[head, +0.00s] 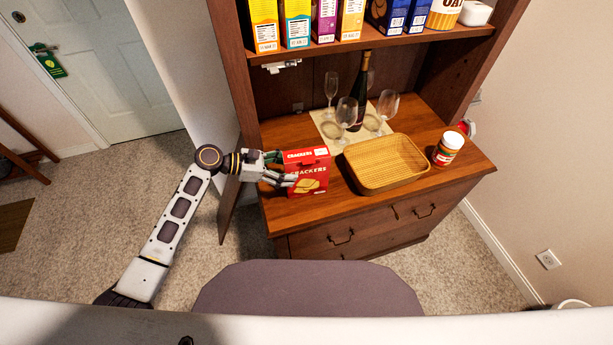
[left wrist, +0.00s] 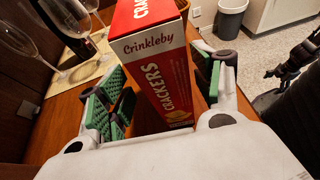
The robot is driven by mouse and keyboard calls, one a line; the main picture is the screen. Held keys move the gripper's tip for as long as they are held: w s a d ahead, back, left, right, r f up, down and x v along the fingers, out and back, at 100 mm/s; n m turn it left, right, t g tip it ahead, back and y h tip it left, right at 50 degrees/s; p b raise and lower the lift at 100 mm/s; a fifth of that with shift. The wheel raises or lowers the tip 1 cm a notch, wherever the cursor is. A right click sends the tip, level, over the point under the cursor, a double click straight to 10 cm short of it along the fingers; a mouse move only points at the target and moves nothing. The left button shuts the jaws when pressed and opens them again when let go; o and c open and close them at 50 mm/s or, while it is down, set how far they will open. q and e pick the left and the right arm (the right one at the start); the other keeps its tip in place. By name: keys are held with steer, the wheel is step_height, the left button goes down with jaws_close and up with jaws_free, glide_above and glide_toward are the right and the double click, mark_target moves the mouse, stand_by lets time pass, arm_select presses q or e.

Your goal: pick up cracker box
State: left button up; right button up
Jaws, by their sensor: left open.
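The red cracker box (head: 309,174) stands upright on the left part of the wooden hutch counter. It also shows in the left wrist view (left wrist: 158,72), narrow side toward the camera, between the two green-padded fingers. My left gripper (head: 283,169) is at the box's left side, in from the left. In the left wrist view the gripper (left wrist: 160,95) is open, with a finger on each side of the box and a visible gap at the left finger. Whether the right finger touches the box is hard to tell. My right gripper is not in view.
A wicker basket (head: 385,163) sits right of the box, with a red-and-white jar (head: 448,149) beyond it. Behind stand a dark bottle (head: 361,93) and several wine glasses (head: 346,114) on a mat. A shelf (head: 380,43) with cereal boxes hangs above. An open door panel (head: 230,203) is at left.

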mark_target(302, 170)
arm_select(q)
steer(key=shift+d+f, duration=0.1)
steer(key=shift+d, duration=0.7)
steer(key=x, duration=0.3)
steer(key=shift+d, duration=0.35)
steer(key=c, duration=1.3)
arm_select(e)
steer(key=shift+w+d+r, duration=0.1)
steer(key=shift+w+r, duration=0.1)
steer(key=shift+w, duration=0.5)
